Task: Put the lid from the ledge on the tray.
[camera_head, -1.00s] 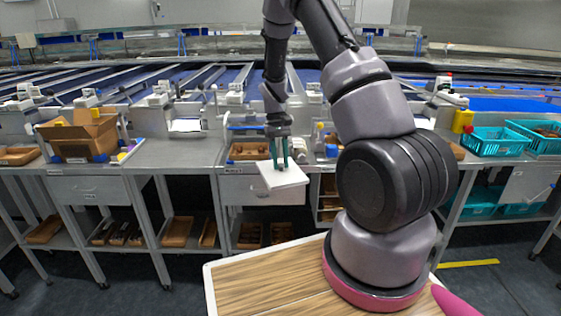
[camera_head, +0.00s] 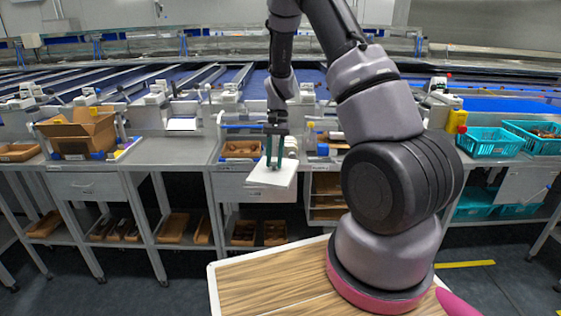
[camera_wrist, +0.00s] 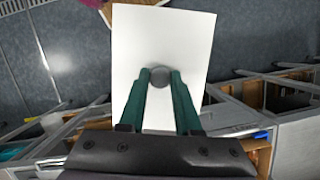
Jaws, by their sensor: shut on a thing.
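The lid is a flat white rectangular plate (camera_head: 271,174) with a round grey knob (camera_wrist: 159,76) in its middle. My gripper (camera_head: 275,163) is shut on the knob and holds the lid in the air in front of the steel bench. In the wrist view the green fingers of my gripper (camera_wrist: 159,80) sit on both sides of the knob. A brown tray (camera_head: 240,150) with contents lies on the bench, just behind and left of the held lid. I cannot tell from these frames whether it is the task's tray. I cannot make out the ledge.
A cardboard box (camera_head: 80,134) stands on the bench at left. Teal baskets (camera_head: 487,141) stand at right. Brown trays (camera_head: 172,226) lie on the lower shelf. The bench top (camera_head: 175,152) between the box and the brown tray is clear.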

